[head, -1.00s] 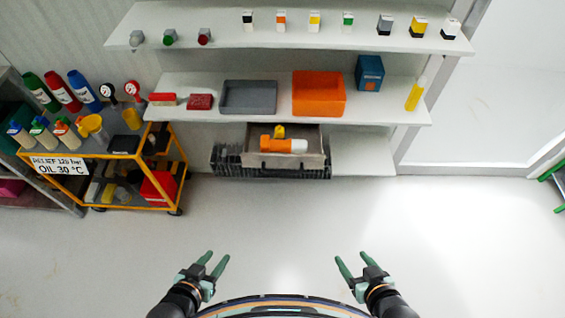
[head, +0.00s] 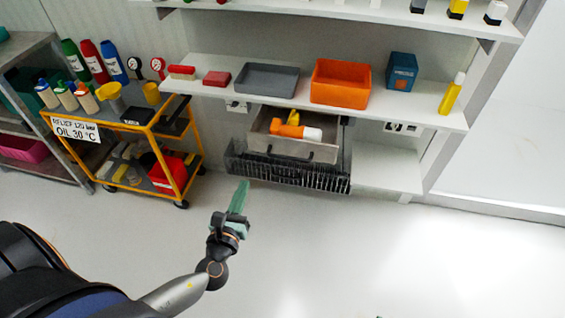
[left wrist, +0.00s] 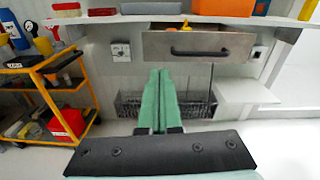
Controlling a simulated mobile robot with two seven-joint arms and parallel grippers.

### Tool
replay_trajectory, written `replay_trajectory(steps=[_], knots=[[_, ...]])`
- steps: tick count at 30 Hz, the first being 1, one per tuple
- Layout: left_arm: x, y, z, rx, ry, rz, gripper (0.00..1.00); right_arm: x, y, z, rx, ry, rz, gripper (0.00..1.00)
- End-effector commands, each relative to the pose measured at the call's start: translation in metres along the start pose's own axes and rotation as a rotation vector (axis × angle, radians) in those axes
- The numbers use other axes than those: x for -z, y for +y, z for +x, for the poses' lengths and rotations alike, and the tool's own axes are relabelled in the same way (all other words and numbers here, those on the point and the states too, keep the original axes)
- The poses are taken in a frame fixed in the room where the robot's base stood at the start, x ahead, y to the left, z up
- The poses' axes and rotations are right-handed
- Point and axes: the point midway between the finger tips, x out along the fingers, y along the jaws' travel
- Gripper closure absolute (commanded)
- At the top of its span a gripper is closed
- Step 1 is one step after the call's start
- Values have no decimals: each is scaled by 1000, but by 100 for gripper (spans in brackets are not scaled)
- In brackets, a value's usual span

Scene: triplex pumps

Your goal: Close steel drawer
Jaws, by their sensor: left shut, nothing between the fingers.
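The steel drawer (head: 276,148) is pulled out below the lower shelf, with an orange, white and yellow object (head: 295,129) lying in it. In the left wrist view the drawer front (left wrist: 232,46) shows a dark bar handle (left wrist: 199,53) and stands to the upper right of my fingers. My left gripper (head: 241,197) is shut and empty, in front of and below the drawer, apart from it. It also shows in the left wrist view (left wrist: 158,90) with its green fingers together. My right gripper is not in view.
A black wire basket (head: 290,174) sits beneath the drawer. The shelf (head: 205,87) above holds a grey tray (head: 267,78), an orange bin (head: 340,83) and a blue box (head: 401,71). A yellow cart (head: 119,184) stands at the left. The floor ahead is clear.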

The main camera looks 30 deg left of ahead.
Motion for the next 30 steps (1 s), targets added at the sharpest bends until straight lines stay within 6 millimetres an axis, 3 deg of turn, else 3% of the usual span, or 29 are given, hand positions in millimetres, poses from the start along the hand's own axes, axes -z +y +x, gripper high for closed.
replay_trajectory(steps=[8,21,30], knots=[[-7,-3,18,14,-48,98,100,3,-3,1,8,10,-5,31],[-9,-4,104,13,-45,92,100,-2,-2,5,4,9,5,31],[-10,-4,139,13,-43,91,100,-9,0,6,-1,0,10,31]])
